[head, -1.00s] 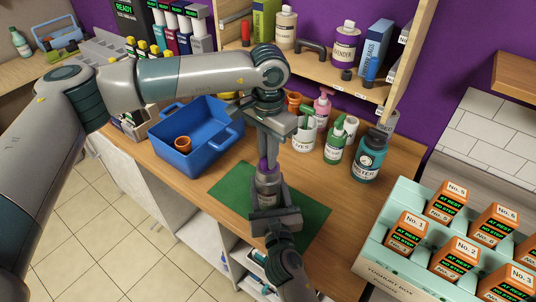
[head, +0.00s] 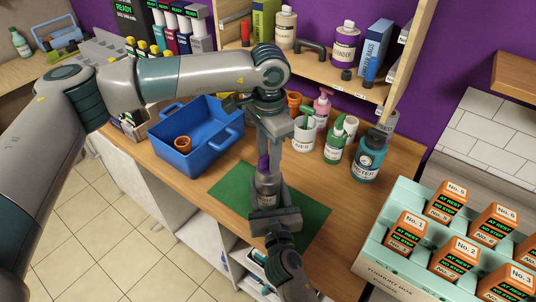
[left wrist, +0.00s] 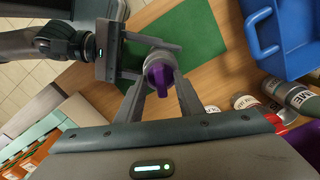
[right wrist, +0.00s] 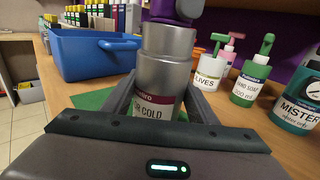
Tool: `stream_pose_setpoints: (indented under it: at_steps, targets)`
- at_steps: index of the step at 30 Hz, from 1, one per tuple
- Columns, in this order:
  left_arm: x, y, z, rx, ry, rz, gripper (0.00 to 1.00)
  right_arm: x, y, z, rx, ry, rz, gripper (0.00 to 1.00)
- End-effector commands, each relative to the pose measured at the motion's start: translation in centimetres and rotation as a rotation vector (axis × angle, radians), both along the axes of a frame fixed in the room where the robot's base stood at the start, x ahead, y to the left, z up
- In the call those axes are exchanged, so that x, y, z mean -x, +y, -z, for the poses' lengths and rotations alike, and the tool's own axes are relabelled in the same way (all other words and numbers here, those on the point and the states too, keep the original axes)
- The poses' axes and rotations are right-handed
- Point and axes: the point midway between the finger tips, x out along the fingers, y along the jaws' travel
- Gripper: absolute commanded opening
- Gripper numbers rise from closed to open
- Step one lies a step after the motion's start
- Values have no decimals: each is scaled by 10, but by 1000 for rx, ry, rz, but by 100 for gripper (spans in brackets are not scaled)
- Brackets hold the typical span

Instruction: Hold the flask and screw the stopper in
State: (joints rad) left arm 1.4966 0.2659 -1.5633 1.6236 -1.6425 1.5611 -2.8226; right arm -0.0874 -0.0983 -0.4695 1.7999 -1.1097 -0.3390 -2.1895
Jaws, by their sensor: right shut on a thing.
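The silver flask (right wrist: 163,70), with a dark red and pale label, stands upright over the green mat (head: 230,186). It also shows in the head view (head: 267,188). My right gripper (head: 272,212) is shut around its lower body. The purple stopper (left wrist: 158,76) sits at the flask's mouth, its winged knob seen from above in the left wrist view. How deep it sits cannot be told. My left gripper (left wrist: 161,88) points down from above, its fingers apart on either side of the stopper's knob. In the head view the left fingers (head: 270,150) partly hide the stopper.
A blue tub (head: 185,158) with a terracotta pot stands left of the mat. A white mug (head: 304,134), a green soap bottle (head: 335,146) and a teal mister (head: 369,160) stand behind right. A shelf (head: 330,80) overhangs the back. A pale green box (head: 388,262) is at right.

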Motion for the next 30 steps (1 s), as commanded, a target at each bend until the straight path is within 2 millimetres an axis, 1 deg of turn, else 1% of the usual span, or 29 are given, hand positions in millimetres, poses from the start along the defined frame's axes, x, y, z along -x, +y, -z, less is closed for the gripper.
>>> stream_pose_setpoints:
  at_steps: [11, 14, 30]
  targets:
    - [0, 1, -2, -2, 0, -3, 33, 0, 0, 1, -1, 2, 0, 26]
    - [-1, 1, -7, -2, -1, -3, 33, 0, 0, 1, -1, 2, 1, 26]
    - [-1, 1, -51, -2, 0, -3, 33, 0, -1, 1, -1, 2, 1, 26]
